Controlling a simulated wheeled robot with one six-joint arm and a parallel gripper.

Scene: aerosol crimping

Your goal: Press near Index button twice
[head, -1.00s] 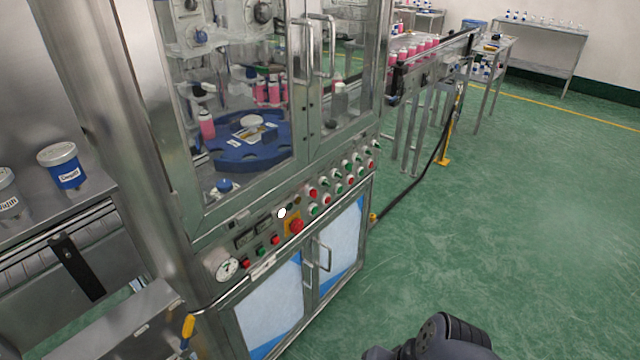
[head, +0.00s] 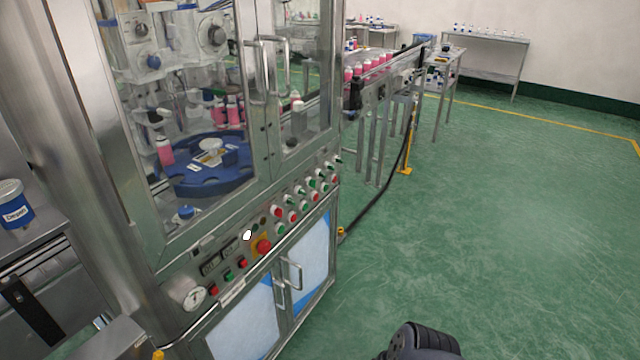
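The crimping machine's control panel (head: 225,262) runs along its front below the glass doors, at the left and centre of the head view. It carries a red emergency knob on a yellow plate (head: 262,246), a white round spot (head: 247,235), and several red and green buttons (head: 291,215). Their labels are too small to read, so I cannot tell which is the near Index button. Part of my dark arm shows at the bottom edge. My gripper is not in view.
Behind the glass is a blue turntable (head: 210,178) with pink bottles. A gauge (head: 187,293) sits at the panel's near end. A conveyor (head: 385,80) with pink bottles stands beyond the machine, and a black cable (head: 385,195) runs down to the floor. The green floor at right is clear.

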